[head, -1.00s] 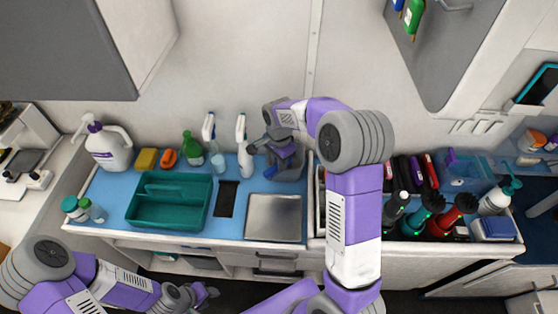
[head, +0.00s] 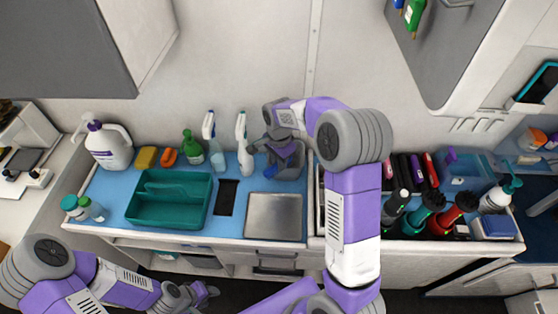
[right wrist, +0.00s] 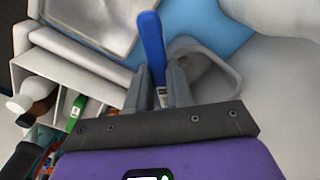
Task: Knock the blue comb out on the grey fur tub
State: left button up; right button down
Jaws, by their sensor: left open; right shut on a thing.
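My right gripper (head: 266,154) is shut on the blue comb (head: 270,171) at the back of the blue counter mat. In the right wrist view the comb (right wrist: 152,45) sticks out beyond the two fingers (right wrist: 164,82); the part between them is mostly hidden. The grey fur tub (head: 293,172) stands against the wall, partly covered by my gripper. Its grey rim (right wrist: 225,68) shows just right of the fingers in the right wrist view. I cannot tell whether comb and tub touch. My left gripper (head: 213,292) is open and empty, low in front of the counter.
A metal tray (head: 274,217) lies in front of the tub. White spray bottles (head: 244,152) stand left of it. A teal caddy (head: 140,214) and a dark mat (head: 227,198) are further left. A bin of bottles and brushes (head: 400,232) is right of my right arm.

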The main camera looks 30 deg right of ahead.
jog(key=shift+r+p, duration=2.35)
jog(key=shift+r, duration=0.65)
